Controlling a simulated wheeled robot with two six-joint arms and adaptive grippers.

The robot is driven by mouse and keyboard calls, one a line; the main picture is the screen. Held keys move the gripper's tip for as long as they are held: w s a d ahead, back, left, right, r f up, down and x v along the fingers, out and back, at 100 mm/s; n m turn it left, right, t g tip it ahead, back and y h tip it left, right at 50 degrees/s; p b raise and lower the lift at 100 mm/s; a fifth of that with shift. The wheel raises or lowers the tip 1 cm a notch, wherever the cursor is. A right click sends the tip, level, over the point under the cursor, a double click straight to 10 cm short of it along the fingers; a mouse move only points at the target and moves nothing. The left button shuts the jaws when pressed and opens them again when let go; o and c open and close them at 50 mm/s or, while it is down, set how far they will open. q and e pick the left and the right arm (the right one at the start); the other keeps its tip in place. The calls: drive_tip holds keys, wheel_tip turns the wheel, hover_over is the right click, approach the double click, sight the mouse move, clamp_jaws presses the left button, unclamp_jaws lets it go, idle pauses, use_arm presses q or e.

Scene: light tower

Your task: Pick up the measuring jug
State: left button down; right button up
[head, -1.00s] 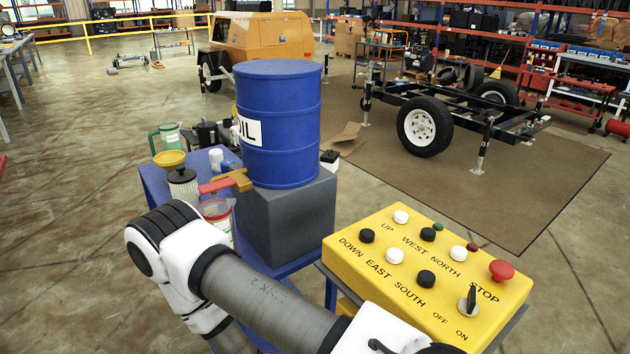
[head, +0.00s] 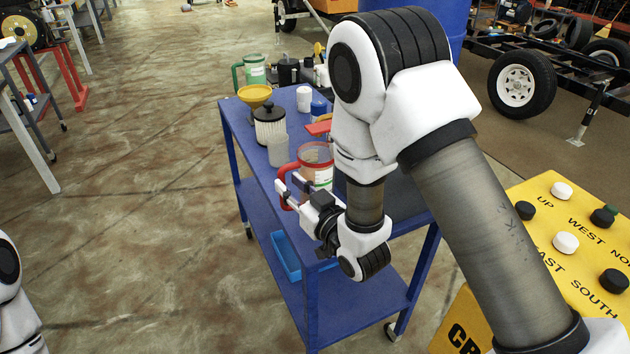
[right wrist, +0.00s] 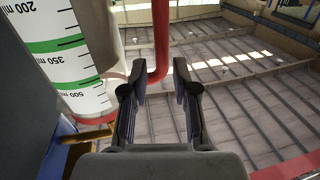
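The measuring jug (head: 318,163), clear with a red rim and red handle, stands on the blue cart near its front edge, partly behind my right arm. In the right wrist view its scale with green bands (right wrist: 62,50) fills the left side. My right gripper (head: 290,187) is at the handle side of the jug. In the right wrist view the open fingers (right wrist: 160,78) have the red handle (right wrist: 161,45) in the gap at their tips; I see no clear contact. My left gripper is out of view; only part of my left arm shows.
The blue cart (head: 240,128) also holds a yellow funnel (head: 255,94), a black-lidded filter (head: 269,125), a pale cup (head: 278,150), a white bottle (head: 303,98) and a green-handled jug (head: 251,72). A yellow control box (head: 530,230) stands at the right.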

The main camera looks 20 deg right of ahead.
sight(283, 181)
drive_tip(key=x, duration=0.4)
drive_tip(key=shift+a+f, duration=0.15)
drive_tip(key=shift+f, duration=0.05)
drive_tip(key=shift+s+r, duration=0.1)
drive_tip(key=shift+s, duration=0.05)
drive_tip(key=shift+c, duration=0.4)
clamp_jaws()
drive_tip(key=shift+r+p, duration=0.2)
drive_tip(key=shift+p, duration=0.1)
